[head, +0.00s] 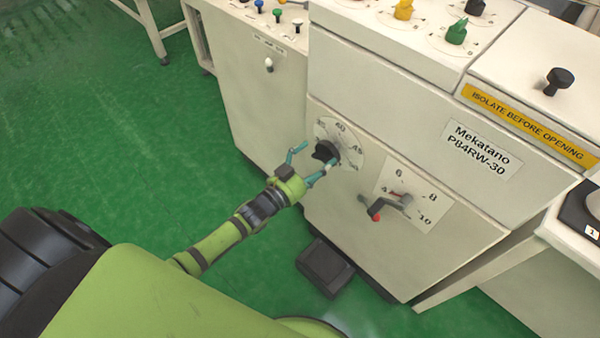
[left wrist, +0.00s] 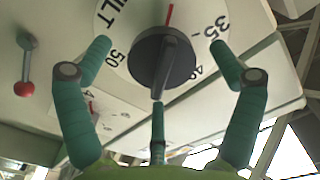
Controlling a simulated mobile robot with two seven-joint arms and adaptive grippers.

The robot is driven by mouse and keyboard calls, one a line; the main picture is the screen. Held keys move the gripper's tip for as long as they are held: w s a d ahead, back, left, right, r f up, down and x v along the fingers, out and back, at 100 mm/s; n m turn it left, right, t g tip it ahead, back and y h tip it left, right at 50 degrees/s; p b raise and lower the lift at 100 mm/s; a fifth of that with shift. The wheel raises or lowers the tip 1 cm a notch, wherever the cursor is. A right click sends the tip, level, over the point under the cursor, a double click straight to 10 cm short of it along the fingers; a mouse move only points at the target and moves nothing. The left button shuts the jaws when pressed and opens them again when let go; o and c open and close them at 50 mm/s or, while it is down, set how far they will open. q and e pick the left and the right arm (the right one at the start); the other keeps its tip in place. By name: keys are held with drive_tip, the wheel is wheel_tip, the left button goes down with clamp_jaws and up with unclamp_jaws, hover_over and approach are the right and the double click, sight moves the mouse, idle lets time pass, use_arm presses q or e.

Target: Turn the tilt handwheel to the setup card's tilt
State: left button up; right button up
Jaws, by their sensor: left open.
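The tilt handwheel is a dark round knob (head: 325,151) on a pale dial (head: 350,148) numbered from 35 up to 50 on the machine's front. In the left wrist view the knob (left wrist: 165,62) shows close up, with a red mark at the top of the dial (left wrist: 118,50), near the 35. My left gripper (head: 318,154) is open, its teal fingers on either side of the knob; the left wrist view shows its spread fingers (left wrist: 160,45) apart from the knob's sides. I cannot tell whether the lower finger touches it. No setup card is readable. My right gripper is out of view.
A crank with a red knob (head: 376,212) sits on a second scale (head: 425,205) right of the dial. A dark pedal box (head: 325,266) stands on the floor below. Coloured knobs (head: 404,10) line the machine top. Green floor (head: 110,130) is clear at left.

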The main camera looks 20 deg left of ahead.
use_arm(q)
drive_tip(key=v, duration=0.8)
drive_tip(key=shift+s, duration=0.2)
drive_tip(key=shift+a, duration=0.15)
drive_tip(key=s+a+f+n+g+y, duration=0.15)
drive_tip(key=s+f, duration=0.25)
drive_tip(key=f, duration=0.4)
drive_tip(key=s+a+f+n+g+y, duration=0.1)
drive_tip(key=s+f+g+y, duration=0.2)
drive_tip(key=f, duration=0.5)
drive_tip(key=s+a+f+n+g, duration=0.1)
drive_tip(key=s+f+g, duration=0.25)
drive_tip(key=f, duration=0.45)
drive_tip(key=s+d+f+n+g+y, duration=0.1)
drive_tip(key=s+f+g, duration=0.3)
drive_tip(key=s, duration=0.9)
drive_tip(key=s+f+n+g, duration=0.1)
drive_tip(key=s+f+g, duration=0.3)
drive_tip(key=s+f, duration=0.5)
drive_tip(key=s+p, duration=0.1)
drive_tip(key=s, duration=0.3)
drive_tip(key=shift+s+d+f+y, duration=0.15)
drive_tip(key=shift+s+d+y, duration=0.05)
drive_tip(key=shift+d+y, duration=0.2)
